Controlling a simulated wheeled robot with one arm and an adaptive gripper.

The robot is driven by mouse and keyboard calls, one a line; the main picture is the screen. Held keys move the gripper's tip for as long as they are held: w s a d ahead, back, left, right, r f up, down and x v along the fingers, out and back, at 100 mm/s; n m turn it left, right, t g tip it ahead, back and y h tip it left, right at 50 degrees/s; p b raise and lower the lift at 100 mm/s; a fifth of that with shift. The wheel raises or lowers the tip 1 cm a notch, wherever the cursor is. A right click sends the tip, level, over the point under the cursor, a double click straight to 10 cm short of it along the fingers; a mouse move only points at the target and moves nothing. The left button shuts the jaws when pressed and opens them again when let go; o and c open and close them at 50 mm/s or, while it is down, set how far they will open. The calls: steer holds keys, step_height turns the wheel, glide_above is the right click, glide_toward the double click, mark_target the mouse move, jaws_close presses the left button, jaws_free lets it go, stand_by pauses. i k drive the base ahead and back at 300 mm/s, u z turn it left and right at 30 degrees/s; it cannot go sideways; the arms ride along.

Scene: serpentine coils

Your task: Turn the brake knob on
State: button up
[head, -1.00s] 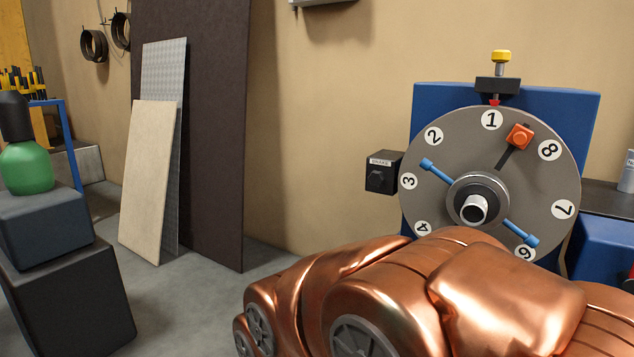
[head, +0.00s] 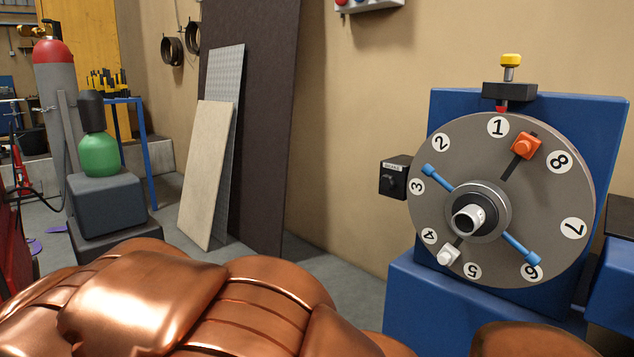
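The brake knob (head: 390,182) is a small dark knob on the front of a black box (head: 402,165) with a white label reading "BRAKE". The box sits at the left edge of the blue machine, beside the large grey numbered disc (head: 460,140). I cannot tell the knob's setting at this size. Copper-coloured links of my own arm fill the bottom of the head view. My gripper is not in view.
The disc carries an orange block (head: 525,146), blue rods and a white knob (head: 449,254). A yellow-topped plunger (head: 511,61) stands above it. Sheets (head: 206,175) lean on the wall at centre left. A green bottle (head: 99,155) stands on dark boxes further left.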

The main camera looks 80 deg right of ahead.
mark_target(387, 181)
steer(key=u, duration=0.2)
steer(key=k, duration=1)
steer(key=z, duration=0.85)
